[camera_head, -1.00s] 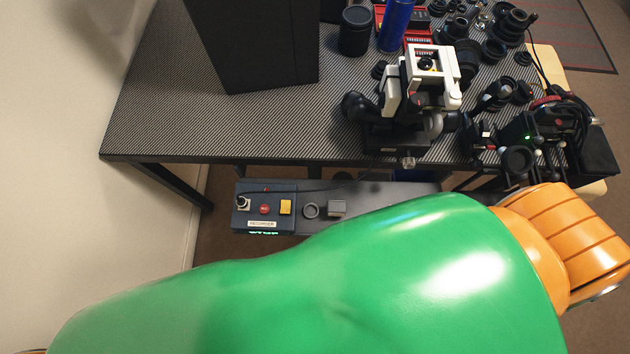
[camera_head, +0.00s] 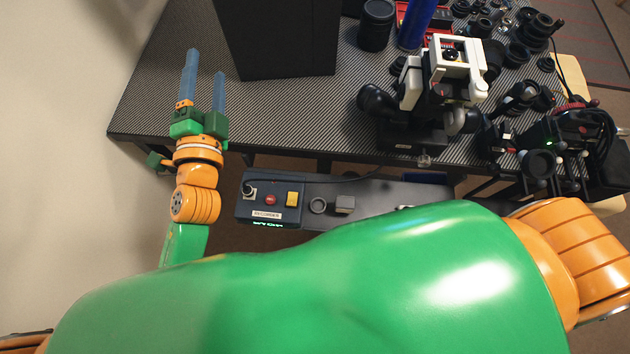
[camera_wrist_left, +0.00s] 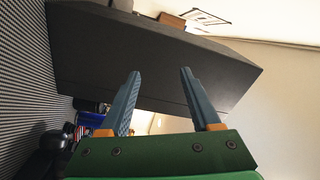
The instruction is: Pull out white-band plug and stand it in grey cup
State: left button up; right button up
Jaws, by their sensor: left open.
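A pale plug (camera_head: 249,191) with a dark cable sits in the left end of the blue recorder box (camera_head: 266,214), below the table's front edge; its white band is too small to make out clearly. A round grey cup (camera_head: 318,205) stands on the grey shelf just right of the box. My left gripper (camera_head: 204,66) is open and empty, over the table's left part, up and left of the plug and apart from it. In the left wrist view its two fingers (camera_wrist_left: 160,74) are apart with nothing between them. My right gripper is out of view.
The box has a red button (camera_head: 270,199) and a yellow one (camera_head: 292,198). A small grey block (camera_head: 344,204) stands right of the cup. A large black box (camera_head: 275,40) stands on the table (camera_head: 285,115). A white microscope (camera_head: 455,65) stands right of it. My green arm crosses the foreground.

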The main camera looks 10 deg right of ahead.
pick_arm(q)
jog(key=s+d+r+m+g+h, duration=0.2)
jog(key=s+d+m+g+h, duration=0.25)
jog(key=d+m+h, duration=0.55)
jog(key=s+d+r+m+g+h, duration=0.3)
jog(key=d+m+g+h, duration=0.3)
jog(key=m, duration=0.8)
jog(key=s+d+f+m+g+y, duration=0.2)
jog(key=s+d+f+m+g, duration=0.2)
jog(key=f+m+g, duration=0.4)
jog(key=s+a+f+m+y, duration=0.1)
jog(key=a+f+m+y, duration=0.25)
jog(key=f, duration=0.25)
jog(key=s+a+f+m+y, duration=0.1)
jog(key=a+f+m+y, duration=0.2)
jog(key=f+m+y, duration=0.3)
jog(key=w+a+f+y, duration=0.1)
jog(key=a+f+y, duration=0.1)
jog(key=a, duration=0.3)
jog(key=w+a+f+y, duration=0.1)
jog(key=w+a+y, duration=0.1)
jog(key=a, duration=0.3)
jog(key=w+a+f+m+y, duration=0.1)
jog(key=a+f+y, duration=0.1)
jog(key=a, duration=0.3)
jog(key=shift+w+a+f+y, duration=0.1)
jog(key=shift+w+f+y, duration=0.25)
jog(key=shift+y, duration=0.5)
jog(key=shift+s, duration=0.1)
jog(key=shift+f, duration=0.1)
